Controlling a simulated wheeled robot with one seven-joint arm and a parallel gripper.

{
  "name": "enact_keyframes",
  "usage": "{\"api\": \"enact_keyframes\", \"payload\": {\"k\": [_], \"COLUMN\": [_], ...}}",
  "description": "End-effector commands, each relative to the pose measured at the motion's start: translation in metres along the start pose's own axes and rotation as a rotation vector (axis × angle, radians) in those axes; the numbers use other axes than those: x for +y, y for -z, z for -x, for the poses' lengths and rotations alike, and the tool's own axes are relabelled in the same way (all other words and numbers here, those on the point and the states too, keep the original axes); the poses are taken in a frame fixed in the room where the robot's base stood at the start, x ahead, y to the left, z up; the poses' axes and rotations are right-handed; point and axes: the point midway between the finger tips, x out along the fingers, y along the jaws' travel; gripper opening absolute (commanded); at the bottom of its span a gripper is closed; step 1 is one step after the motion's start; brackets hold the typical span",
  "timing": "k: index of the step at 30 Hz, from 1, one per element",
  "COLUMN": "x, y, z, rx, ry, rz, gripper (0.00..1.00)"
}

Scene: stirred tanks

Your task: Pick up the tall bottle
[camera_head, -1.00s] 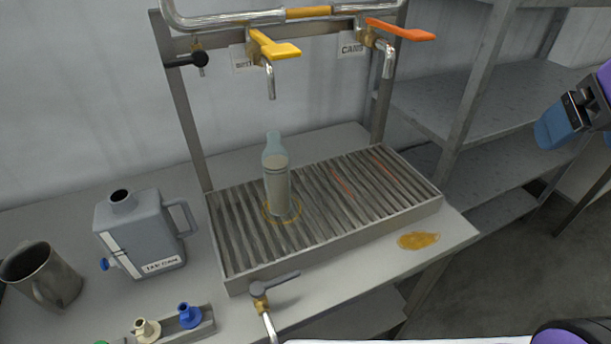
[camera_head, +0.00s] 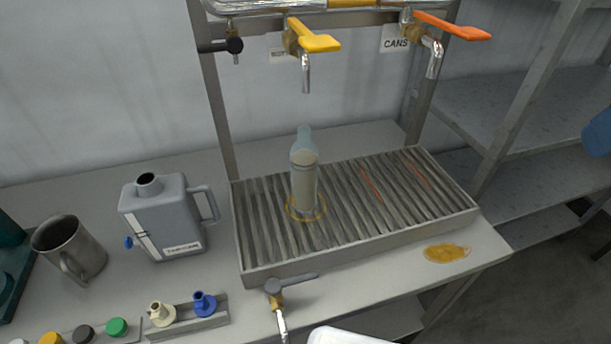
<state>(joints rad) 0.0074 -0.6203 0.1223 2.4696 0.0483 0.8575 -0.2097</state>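The tall bottle (camera_head: 304,180) stands upright on the slatted drip tray (camera_head: 262,272), left of the tray's middle. It is clear at the neck with a pale content below. A yellowish ring (camera_head: 291,212) lies around its base on the slats. The yellow-handled tap (camera_head: 306,70) hangs above and behind it.
A grey can (camera_head: 165,222) and a metal mug (camera_head: 70,250) stand left of the tray. Several coloured caps (camera_head: 116,327) lie at the front left. A grey-handled valve (camera_head: 275,290) sits before the tray. An amber puddle (camera_head: 447,253) lies right. Metal shelves (camera_head: 540,120) stand at the right.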

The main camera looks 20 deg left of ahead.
Motion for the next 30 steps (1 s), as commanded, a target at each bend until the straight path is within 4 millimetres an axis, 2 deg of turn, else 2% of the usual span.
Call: {"api": "enact_keyframes", "payload": {"k": [5, 11, 15, 21, 27, 30], "x": [-0.022, -0.069, -0.109, -0.174, -0.244, -0.274], "y": [0.032, 0.079, 0.107, 0.137, 0.157, 0.163], "z": [-0.017, -0.051, -0.078, -0.112, -0.138, -0.145], "rx": [-0.018, -0.025, -0.009, 0.053, 0.169, 0.239], "ry": [0.027, 0.104, 0.183, 0.323, 0.481, 0.55], "rz": [0.189, 0.515, 0.746, 1.053, 1.319, 1.421], "gripper": [0.89, 0.89, 0.89, 0.89, 0.89, 0.89]}}
